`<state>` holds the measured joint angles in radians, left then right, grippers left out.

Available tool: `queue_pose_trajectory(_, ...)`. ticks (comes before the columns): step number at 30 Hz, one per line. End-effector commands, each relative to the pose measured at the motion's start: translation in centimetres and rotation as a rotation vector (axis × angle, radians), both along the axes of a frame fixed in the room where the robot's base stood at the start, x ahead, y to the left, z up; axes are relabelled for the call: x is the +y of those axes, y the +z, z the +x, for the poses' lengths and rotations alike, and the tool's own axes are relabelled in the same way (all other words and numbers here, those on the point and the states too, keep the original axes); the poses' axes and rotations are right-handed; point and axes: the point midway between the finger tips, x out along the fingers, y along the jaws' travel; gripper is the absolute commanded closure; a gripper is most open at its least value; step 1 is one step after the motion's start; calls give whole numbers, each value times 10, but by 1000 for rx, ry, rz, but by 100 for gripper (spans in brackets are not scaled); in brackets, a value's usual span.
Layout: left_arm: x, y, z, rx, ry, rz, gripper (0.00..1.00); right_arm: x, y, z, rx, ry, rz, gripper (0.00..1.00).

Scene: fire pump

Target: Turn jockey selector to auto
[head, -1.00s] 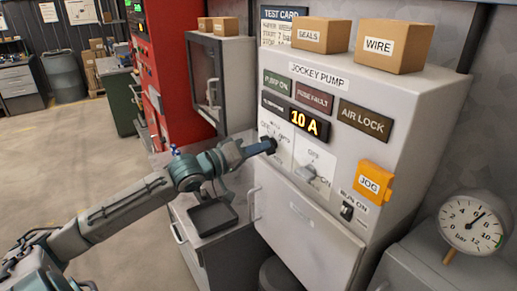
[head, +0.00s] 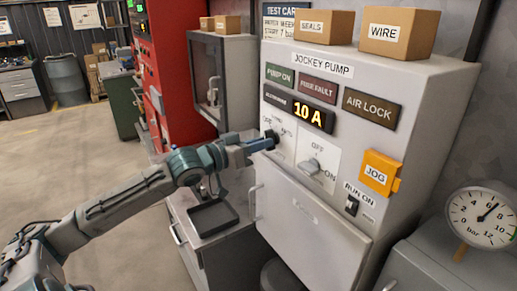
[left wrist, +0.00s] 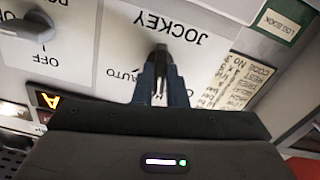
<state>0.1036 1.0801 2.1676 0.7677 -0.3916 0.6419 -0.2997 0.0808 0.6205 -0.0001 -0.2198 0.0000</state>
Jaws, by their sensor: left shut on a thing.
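The jockey pump panel (head: 376,83) is a pale grey cabinet face with signs and a lit "10 A" display (head: 307,110). My left gripper (head: 270,139) reaches the selector plate left of the OFF/ON switch (head: 313,168). In the left wrist view, my left gripper (left wrist: 160,80) is shut on the dark jockey selector knob (left wrist: 161,52). The plate (left wrist: 110,40) shows JOCKEY and AUTO upside down. The fingers hide most of the knob, so its exact setting cannot be told. My right gripper is not in view.
An orange JOG box (head: 379,172) and a RUN ON switch (head: 351,205) sit right of the selectors. A pressure gauge (head: 483,217) stands at the far right. Boxes (head: 397,33) rest on the cabinet top. A dark tray (head: 213,216) lies below my left arm.

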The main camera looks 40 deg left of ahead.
Motion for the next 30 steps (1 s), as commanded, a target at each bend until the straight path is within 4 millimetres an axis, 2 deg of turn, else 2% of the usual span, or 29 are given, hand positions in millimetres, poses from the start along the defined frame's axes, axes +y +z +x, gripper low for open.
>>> queue_pose_trajectory(12,1,1,1,-155,3,368,100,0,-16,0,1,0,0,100)
queue_pose_trajectory(30,2,2,1,-355,6,848,100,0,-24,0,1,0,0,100)
